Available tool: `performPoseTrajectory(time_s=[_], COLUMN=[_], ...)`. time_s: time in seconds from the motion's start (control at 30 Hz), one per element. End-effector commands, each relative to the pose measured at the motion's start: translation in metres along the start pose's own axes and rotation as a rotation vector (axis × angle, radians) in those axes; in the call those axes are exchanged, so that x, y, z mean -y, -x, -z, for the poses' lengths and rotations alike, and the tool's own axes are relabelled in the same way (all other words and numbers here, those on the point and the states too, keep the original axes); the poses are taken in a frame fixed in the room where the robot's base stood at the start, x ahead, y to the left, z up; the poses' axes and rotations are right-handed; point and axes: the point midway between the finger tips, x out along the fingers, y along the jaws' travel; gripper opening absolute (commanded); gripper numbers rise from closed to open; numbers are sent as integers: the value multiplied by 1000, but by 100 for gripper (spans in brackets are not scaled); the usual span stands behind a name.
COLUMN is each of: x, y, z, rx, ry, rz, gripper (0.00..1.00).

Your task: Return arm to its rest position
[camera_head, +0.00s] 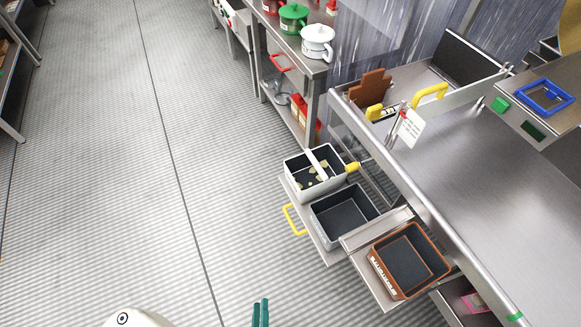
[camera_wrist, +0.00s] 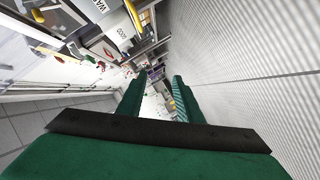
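My gripper (camera_head: 260,312) shows at the bottom edge of the head view as two narrow teal fingers over the floor. In the wrist view my gripper (camera_wrist: 159,82) has its green fingers apart, with nothing between them. It is well clear of the counter and the drawers. Most of my arm is out of the head view.
Pulled-out drawers hold a white bin (camera_head: 309,186) with pale pieces, a grey bin (camera_head: 343,232) and a brown-rimmed bin (camera_head: 444,268). A steel counter (camera_head: 490,165) stands right. Pots, including a white one (camera_head: 318,42), stand behind. The floor (camera_head: 110,150) at left is clear.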

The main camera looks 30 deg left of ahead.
Motion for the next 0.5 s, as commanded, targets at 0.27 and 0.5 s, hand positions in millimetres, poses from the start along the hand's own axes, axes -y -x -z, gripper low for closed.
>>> performPoseTrajectory(time_s=[0.27, 0.5], x=[-57, -150], y=[19, 56], z=[1, 10], rx=[93, 198], ry=[-150, -398], rz=[-81, -210], gripper=[33, 33])
